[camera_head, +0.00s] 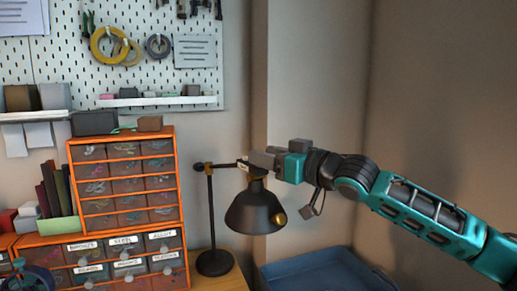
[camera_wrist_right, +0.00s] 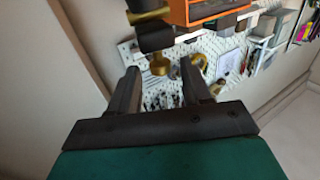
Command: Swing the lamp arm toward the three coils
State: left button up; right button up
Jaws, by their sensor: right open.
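The black desk lamp (camera_head: 212,222) stands at the right end of the bench, beside the drawer cabinet. Its lamp arm (camera_head: 226,165) runs right from the top of the post, and its dark shade (camera_head: 252,208) hangs below with a brass knob. My right gripper (camera_head: 258,161) is at the arm's shade end, just above the shade; I cannot tell whether it touches. In the wrist view its two fingers (camera_wrist_right: 162,84) are apart. Yellow and grey ring-shaped coils (camera_head: 109,45) hang on the pegboard; I cannot tell whether these are the three coils. My left gripper is out of view.
An orange drawer cabinet (camera_head: 74,190) with labelled drawers fills the left. A pegboard (camera_head: 150,75) with a white shelf is behind it. A blue tray (camera_head: 325,272) lies at the lower right. The wall corner is close behind the lamp.

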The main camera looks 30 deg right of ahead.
jog(key=shift+p+x, duration=0.45)
jog(key=shift+x, duration=1)
jog(key=shift+c, duration=0.3)
grip_shut()
